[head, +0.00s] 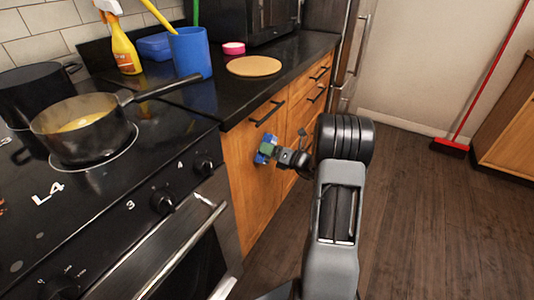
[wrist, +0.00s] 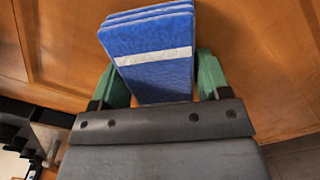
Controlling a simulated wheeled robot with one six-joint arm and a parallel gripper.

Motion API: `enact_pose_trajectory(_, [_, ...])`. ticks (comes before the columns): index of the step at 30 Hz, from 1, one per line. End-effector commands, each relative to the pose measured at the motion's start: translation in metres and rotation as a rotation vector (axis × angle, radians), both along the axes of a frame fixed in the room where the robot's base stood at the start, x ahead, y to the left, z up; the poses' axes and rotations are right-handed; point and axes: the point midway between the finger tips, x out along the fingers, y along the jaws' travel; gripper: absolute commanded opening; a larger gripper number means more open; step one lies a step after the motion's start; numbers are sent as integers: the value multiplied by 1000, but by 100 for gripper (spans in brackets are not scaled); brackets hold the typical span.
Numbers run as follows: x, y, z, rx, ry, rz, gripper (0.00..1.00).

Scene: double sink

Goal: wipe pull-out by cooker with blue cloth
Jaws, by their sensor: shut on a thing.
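The blue cloth (head: 259,158) is folded into a layered pad with a white stripe, seen clearly in the wrist view (wrist: 150,32). My gripper (head: 268,148) is shut on it, with green fingers on both sides of the cloth in the wrist view (wrist: 160,76). The pull-out by the cooker has an orange wooden front (head: 248,190) with a dark bar handle (head: 266,114). The cloth is at this front, below the handle. Wood fills the background in the wrist view (wrist: 255,85); whether the cloth touches it I cannot tell.
The cooker (head: 130,200) stands left of the pull-out, with a pan (head: 82,128) and a black pot (head: 35,92) on top. A blue cup (head: 190,55), spray bottle (head: 122,45) and round board (head: 254,66) are on the counter.

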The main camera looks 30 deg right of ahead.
Motion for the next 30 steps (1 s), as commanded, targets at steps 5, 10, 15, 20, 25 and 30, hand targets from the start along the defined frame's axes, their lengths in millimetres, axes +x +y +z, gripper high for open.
enact_pose_trajectory(5, [6,-8,0,1,1,0,51])
enact_pose_trajectory(10, [7,-9,2,1,1,0,51])
enact_pose_trajectory(15, [4,-7,1,1,1,1,51])
enact_pose_trajectory(20, [-2,5,2,1,0,1,51])
enact_pose_trajectory(25, [-9,16,1,2,1,1,51])
enact_pose_trajectory(30, [-11,22,1,0,-1,4,51])
